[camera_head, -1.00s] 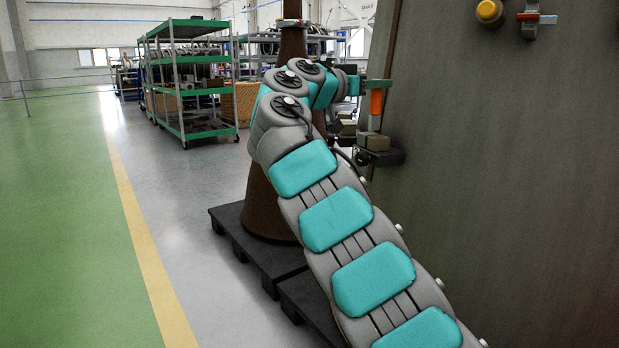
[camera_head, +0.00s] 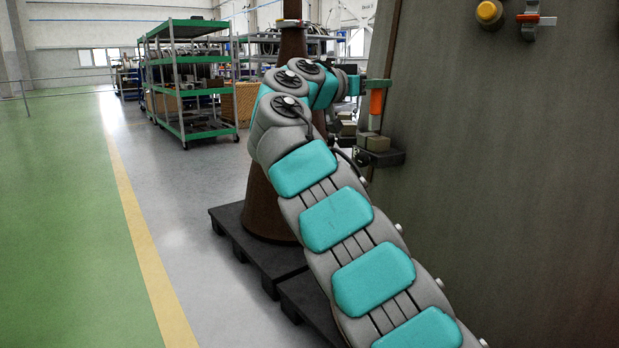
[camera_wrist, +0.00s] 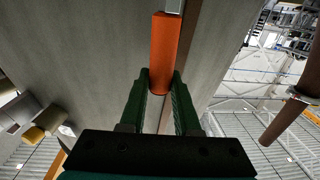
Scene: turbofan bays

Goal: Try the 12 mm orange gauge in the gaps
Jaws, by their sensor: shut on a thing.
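The orange gauge (camera_head: 376,103) is upright below the green fingers of my gripper (camera_head: 377,84), close against the big grey-brown panel. In the wrist view the green fingers of my gripper (camera_wrist: 160,85) are shut on the orange handle of the gauge (camera_wrist: 165,50). A grey metal part of it shows at the top edge of that view. In the head view its lower end is just above the tan blocks (camera_head: 373,142) on a dark ledge (camera_head: 388,158). I cannot tell whether it touches them or enters a gap.
The grey-brown panel (camera_head: 520,180) fills the right side, with a yellow round knob (camera_head: 488,12) and an orange-and-metal fitting (camera_head: 531,18) high on it. A brown column (camera_head: 268,205) on a dark pallet (camera_head: 228,228) stands behind my arm. The floor at left is clear.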

